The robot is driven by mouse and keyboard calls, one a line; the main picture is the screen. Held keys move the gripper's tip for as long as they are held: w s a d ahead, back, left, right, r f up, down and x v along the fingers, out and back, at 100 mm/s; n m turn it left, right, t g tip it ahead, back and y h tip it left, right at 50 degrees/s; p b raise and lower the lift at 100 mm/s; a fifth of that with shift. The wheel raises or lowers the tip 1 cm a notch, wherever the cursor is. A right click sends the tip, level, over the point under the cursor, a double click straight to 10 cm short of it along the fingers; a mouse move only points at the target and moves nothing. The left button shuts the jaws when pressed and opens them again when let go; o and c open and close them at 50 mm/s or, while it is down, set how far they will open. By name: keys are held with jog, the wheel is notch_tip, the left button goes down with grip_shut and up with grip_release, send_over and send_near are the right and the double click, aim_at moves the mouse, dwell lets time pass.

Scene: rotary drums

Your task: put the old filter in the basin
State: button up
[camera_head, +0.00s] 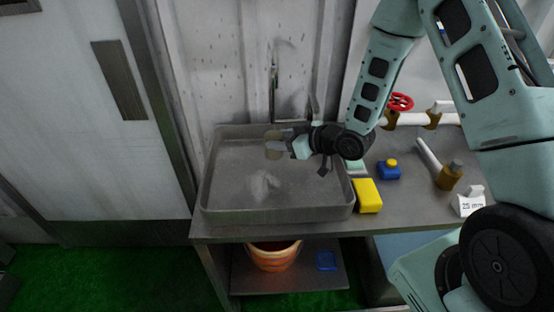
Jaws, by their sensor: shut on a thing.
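The basin (222,203) is a shallow grey rectangular sink set on the counter against the wall. My gripper (276,145) reaches in from the right and is over the back part of the basin. It is shut on a small tan cylinder that looks like the old filter (272,153). The filter appears to be held above the basin floor, but the exact height is hard to judge. My fingers cover part of it. A pale patch (263,184) shows on the basin floor below.
A tap (274,85) rises behind the basin, close to my gripper. An orange bucket (273,256) stands below.

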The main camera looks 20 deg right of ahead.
jog(key=shift+f+p, duration=0.95)
jog(key=shift+f, duration=2.75)
jog(key=shift+f, duration=0.15)
jog(key=o, duration=1)
